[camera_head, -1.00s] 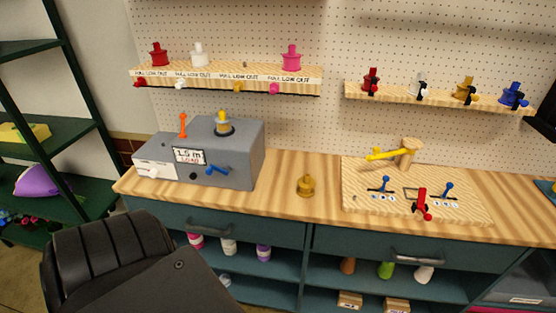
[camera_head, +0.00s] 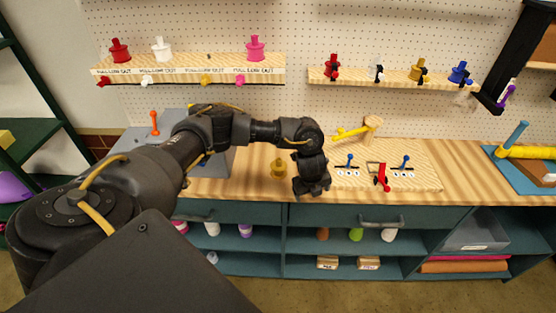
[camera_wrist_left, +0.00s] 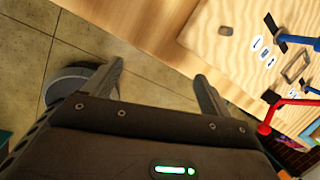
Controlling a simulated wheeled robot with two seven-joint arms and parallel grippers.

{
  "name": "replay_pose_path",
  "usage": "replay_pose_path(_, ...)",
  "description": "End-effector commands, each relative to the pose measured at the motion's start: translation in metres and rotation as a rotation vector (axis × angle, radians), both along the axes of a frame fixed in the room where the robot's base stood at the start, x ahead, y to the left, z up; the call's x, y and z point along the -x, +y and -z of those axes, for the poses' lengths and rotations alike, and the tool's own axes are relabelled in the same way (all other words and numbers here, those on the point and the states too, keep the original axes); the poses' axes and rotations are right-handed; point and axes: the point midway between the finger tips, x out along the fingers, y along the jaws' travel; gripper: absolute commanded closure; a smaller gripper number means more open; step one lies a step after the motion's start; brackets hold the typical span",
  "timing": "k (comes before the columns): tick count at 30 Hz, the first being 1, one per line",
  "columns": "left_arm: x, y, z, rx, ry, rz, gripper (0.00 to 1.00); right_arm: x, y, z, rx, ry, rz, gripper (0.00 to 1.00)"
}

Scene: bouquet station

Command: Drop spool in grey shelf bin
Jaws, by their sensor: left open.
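A grey bin (camera_head: 474,238) sits in the open shelf under the worktop at the right. The gold spool is not visible in that wrist view. My right gripper is not in view.
The lever board (camera_head: 380,178) with blue and red levers lies right of my gripper. The grey machine (camera_head: 170,125) is partly behind my arm. Wall shelves (camera_head: 187,69) hold more spools. Drawers (camera_head: 380,218) front the worktop. Bare worktop (camera_head: 465,165) shows right of the board.

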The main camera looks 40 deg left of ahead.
Motion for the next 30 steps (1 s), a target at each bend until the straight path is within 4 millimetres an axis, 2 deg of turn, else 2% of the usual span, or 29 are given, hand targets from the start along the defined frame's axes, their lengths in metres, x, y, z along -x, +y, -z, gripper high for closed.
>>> replay_pose_path(1, -0.006, 0.031, -0.023, -0.074, -0.001, 0.003, 0.16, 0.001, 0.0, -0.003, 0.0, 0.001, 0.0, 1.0)
replay_pose_path(3, -0.008, 0.067, -0.043, -0.153, 0.018, -0.011, 0.16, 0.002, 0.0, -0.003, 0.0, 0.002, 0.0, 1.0)
replay_pose_path(6, -0.009, 0.106, -0.065, -0.226, 0.047, -0.047, 0.16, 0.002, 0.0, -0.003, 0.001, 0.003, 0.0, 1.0)
replay_pose_path(9, -0.007, 0.126, -0.077, -0.262, 0.067, -0.071, 0.16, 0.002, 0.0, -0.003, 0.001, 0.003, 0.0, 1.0)
replay_pose_path(14, -0.006, 0.135, -0.08, -0.275, 0.077, -0.083, 0.16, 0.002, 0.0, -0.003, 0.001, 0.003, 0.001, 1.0)
replay_pose_path(24, -0.014, 0.148, -0.034, -0.27, 0.077, -0.084, 0.16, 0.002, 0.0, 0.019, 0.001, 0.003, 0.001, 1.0)
replay_pose_path(30, -0.017, 0.152, -0.029, -0.272, 0.074, -0.082, 0.16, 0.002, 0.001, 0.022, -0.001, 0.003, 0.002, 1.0)
